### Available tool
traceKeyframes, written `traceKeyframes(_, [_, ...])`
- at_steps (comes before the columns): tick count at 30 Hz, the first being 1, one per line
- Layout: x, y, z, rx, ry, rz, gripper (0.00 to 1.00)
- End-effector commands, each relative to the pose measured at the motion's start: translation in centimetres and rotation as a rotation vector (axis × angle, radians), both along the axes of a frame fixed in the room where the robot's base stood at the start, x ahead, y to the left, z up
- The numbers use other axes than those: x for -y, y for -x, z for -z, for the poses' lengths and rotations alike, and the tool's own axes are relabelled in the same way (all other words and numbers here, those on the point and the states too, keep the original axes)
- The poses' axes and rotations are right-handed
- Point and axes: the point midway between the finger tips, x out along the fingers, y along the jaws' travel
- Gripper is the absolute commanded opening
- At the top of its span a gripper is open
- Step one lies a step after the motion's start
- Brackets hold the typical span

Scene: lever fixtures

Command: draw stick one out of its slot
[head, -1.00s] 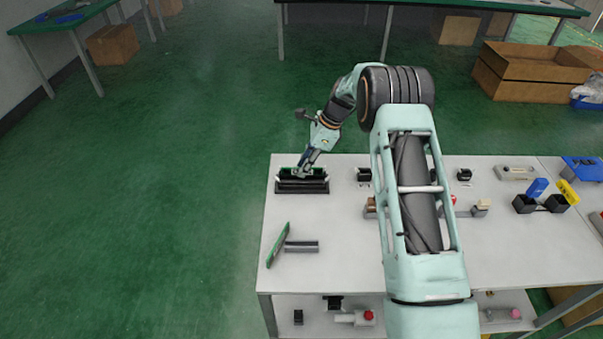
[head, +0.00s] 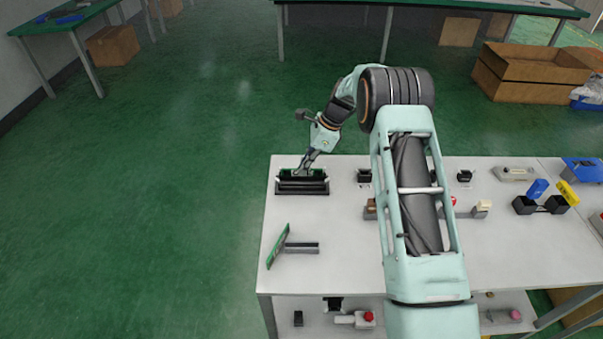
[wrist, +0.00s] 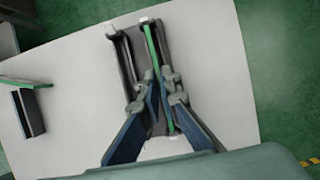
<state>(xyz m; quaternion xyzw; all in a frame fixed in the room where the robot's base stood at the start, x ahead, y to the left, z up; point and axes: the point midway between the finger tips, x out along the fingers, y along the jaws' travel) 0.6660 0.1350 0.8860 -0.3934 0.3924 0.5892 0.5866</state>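A long black slot holder (head: 302,188) sits at the back left corner of the table. In the wrist view the same holder (wrist: 124,58) has a thin green stick (wrist: 151,45) standing edge-up along its right side. I take this as stick one; no label is readable. My gripper (head: 299,172) is down at the holder. In the wrist view the fingertips of my gripper (wrist: 159,82) are closed in on both sides of the green stick, around its middle. The stick's lower edge is hidden in the holder.
A second green board (head: 278,245) stands tilted by a grey block (head: 303,247) nearer the front. Small black fixtures (head: 364,175) and a twin black holder with a blue lever (head: 538,188) are to the right. The table between holder and board is clear.

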Motion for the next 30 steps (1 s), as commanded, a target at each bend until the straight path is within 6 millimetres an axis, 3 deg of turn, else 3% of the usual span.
traceKeyframes(30, [0.0,0.0,-1.2,0.000,0.000,0.000,0.00])
